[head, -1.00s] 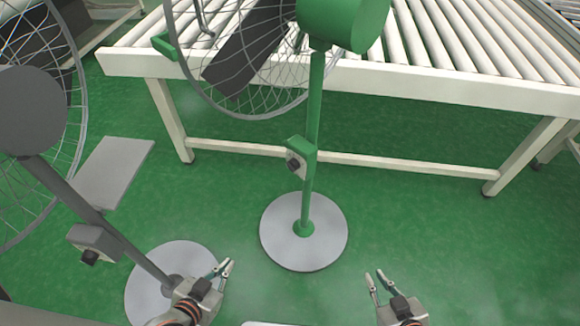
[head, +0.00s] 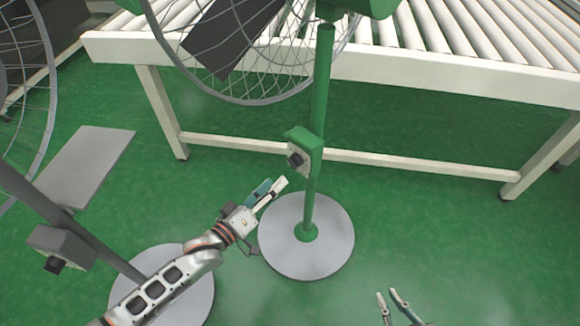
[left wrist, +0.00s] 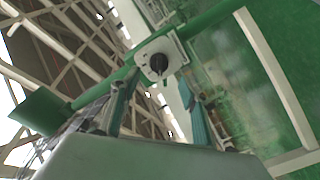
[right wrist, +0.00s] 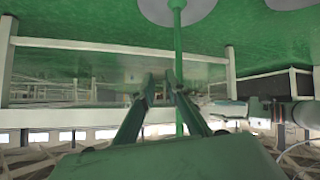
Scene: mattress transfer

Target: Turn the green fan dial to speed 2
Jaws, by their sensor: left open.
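The green fan (head: 321,90) stands upright on a round grey base (head: 335,240). Its control box (head: 312,147) is on the post, with a black dial (head: 296,158) on a pale face. In the left wrist view the dial (left wrist: 158,62) shows ahead, between and beyond the fingertips; its speed marks are too small to read. My left gripper (head: 274,188) is open and empty, just below and left of the box, apart from the dial. My right gripper (head: 388,294) has its fingertips apart and empty, low and right of the base. In the right wrist view the fan post (right wrist: 178,55) shows behind its fingers.
A grey fan (head: 95,237) with its own control box (head: 60,250) stands at the left, its base (head: 190,300) partly under my left arm. A roller conveyor (head: 440,75) with white legs and a crossbar (head: 400,162) stands behind. Green floor right of the base is clear.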

